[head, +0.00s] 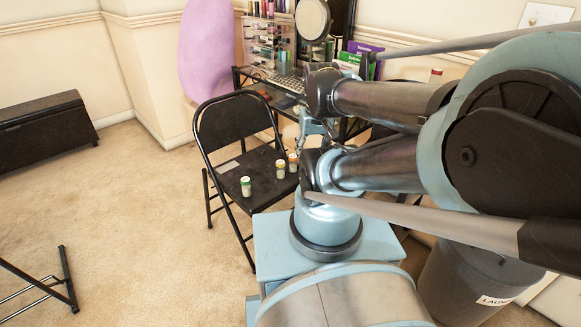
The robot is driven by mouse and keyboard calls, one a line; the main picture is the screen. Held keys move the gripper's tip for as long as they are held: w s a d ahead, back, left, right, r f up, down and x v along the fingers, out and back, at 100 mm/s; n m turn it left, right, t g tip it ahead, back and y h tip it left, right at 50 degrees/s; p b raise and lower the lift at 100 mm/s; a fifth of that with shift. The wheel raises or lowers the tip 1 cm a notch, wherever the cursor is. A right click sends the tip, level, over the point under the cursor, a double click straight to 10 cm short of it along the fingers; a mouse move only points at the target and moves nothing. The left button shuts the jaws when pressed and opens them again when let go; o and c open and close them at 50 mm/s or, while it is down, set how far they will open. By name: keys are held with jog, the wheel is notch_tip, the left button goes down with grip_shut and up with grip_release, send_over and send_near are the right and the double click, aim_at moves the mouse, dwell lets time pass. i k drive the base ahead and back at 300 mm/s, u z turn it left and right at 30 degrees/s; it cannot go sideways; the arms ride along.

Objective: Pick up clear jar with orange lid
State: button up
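Three small clear jars stand upright on the seat of the black folding chair (222,186). The jar with the orange lid (292,163) is the rightmost, close to my arm. A jar with a yellowish lid (280,170) stands just left of it, and a jar with a green lid (246,187) stands further left and nearer. My gripper (311,127) seems to be beyond the chair seat, above and right of the jars, apart from them in the picture. It is small and partly hidden by my arm, so its fingers are unclear.
A dark desk with a keyboard (287,83), a round mirror (313,20) and a cosmetics rack stands behind the chair. A grey bin (466,284) stands at right. A dark chest (42,128) is at left. Carpet left of the chair is clear.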

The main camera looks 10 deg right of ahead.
aim_at(292, 158)
jog(key=z, duration=2.15)
jog(key=k, duration=1.3)
jog(key=u, duration=1.45)
